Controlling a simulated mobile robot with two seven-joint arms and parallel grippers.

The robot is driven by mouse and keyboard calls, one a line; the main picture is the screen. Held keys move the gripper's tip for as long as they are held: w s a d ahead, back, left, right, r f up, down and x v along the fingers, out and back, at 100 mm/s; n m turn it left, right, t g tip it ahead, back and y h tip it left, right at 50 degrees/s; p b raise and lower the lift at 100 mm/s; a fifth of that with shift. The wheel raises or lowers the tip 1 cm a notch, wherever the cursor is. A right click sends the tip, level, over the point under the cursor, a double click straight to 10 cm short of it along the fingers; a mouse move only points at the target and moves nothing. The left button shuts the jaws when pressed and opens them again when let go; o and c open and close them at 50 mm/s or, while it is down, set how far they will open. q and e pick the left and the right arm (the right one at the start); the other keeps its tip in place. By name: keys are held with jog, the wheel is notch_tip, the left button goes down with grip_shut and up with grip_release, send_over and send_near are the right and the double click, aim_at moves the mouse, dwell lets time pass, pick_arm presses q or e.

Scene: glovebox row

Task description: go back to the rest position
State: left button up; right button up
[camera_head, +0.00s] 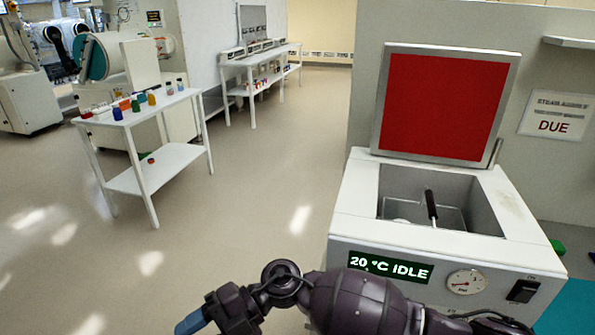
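My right arm comes in from the lower right and reaches left across the bottom of the head view, in front of the white bath unit (345,225). Its gripper (190,321) is at the bottom left of centre, over the floor, and has a blue tip. The picture's edge cuts it off, so I cannot tell whether it is open or shut, or whether it holds anything. It appears clear of the bath unit and the tables. My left gripper is not in view.
The bath unit's red-lined lid (445,105) stands open; a black handle (431,205) sticks up inside. Its display (391,267) reads "20 °C IDLE". A white table (165,168) with several coloured bottles stands left. The floor (262,185) between is clear.

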jog(key=w+d+f+m+t+b, duration=0.1)
jog(key=w+d+f+m+t, duration=0.15)
jog(key=d+m+t, duration=0.45)
jog(key=w+d+f+m+t+y+b, duration=0.15)
jog(key=w+d+m+t, duration=0.3)
jog(key=m+t, duration=0.55)
jog(key=w+d+f+m+t+h+b, duration=0.1)
jog(key=w+d+f+m+t, duration=0.2)
jog(key=d+m+t, duration=0.4)
jog(key=s+d+f+m+h, duration=0.5)
jog(key=d+f+m+h, duration=0.45)
jog(key=d+f, duration=0.35)
jog(key=s+d+f+m+g+h+b, duration=0.1)
jog(key=s+d+f+g+h, duration=0.1)
jog(key=s+d, duration=0.4)
jog(key=s+d+f+m+g+h+b, duration=0.1)
jog(key=s+d+f+m+g+h, duration=0.1)
jog(key=s+d+f, duration=0.2)
jog(key=shift+s+d+f, duration=0.4)
jog(key=shift+s+d, duration=0.45)
jog(key=shift+d, duration=0.05)
jog(key=shift+c, duration=0.5)
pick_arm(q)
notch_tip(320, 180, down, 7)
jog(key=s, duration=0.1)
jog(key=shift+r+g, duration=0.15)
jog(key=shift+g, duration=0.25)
pick_arm(e)
jog(key=shift+a, duration=0.1)
